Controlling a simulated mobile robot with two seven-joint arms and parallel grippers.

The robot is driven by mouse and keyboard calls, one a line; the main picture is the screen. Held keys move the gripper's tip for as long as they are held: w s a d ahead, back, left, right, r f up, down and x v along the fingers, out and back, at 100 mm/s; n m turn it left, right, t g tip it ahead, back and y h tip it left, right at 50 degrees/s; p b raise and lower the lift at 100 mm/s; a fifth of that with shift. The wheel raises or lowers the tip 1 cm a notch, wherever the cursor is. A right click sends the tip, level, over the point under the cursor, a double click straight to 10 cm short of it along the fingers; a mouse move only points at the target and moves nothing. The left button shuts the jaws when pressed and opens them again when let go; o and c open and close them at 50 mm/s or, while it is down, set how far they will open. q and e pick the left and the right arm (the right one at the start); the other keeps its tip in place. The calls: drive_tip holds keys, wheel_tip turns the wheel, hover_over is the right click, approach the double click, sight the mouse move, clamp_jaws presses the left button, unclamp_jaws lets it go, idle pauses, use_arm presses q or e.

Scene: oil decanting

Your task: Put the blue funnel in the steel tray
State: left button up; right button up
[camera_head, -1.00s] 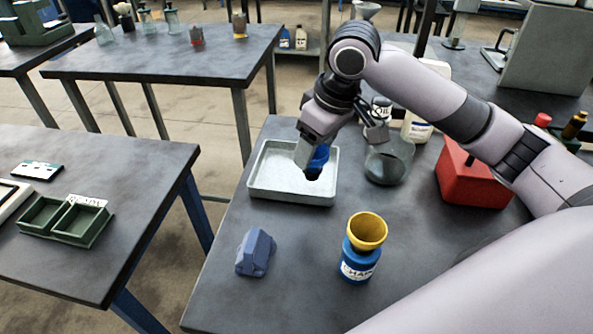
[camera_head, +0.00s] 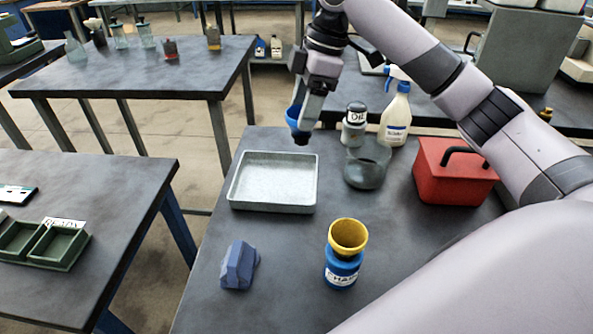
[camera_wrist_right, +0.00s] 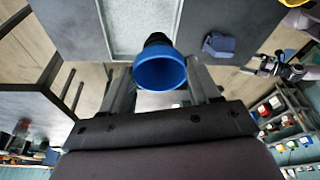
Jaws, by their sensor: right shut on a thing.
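The blue funnel (camera_head: 294,117) is held in my right gripper (camera_head: 303,127). It hangs in the air, its dark lower end pointing down, above the far right part of the steel tray (camera_head: 235,192). In the right wrist view the blue funnel (camera_wrist_right: 160,73) sits between the two fingers, its wide mouth facing the camera. The steel tray (camera_wrist_right: 140,25) lies beyond it there. The tray looks empty and rests on the dark table. A small dark shape at the right of the wrist view seems to be my left gripper (camera_wrist_right: 272,68); its jaws are too small to read.
Right of the tray stand a glass beaker (camera_head: 366,168), an oil bottle (camera_head: 354,127), a spray bottle (camera_head: 396,122) and a red box (camera_head: 452,175). A blue bottle (camera_head: 341,271) with a yellow funnel (camera_head: 348,236) and a blue-grey block (camera_head: 238,266) are nearer.

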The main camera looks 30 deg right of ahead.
wheel_tip(320, 180, down, 15)
drive_tip(key=shift+r, duration=0.2)
idle(0.3)
drive_tip(key=o, duration=1)
drive_tip(key=shift+f, duration=0.1)
drive_tip(key=shift+o, duration=0.2)
drive_tip(key=v, duration=1.2)
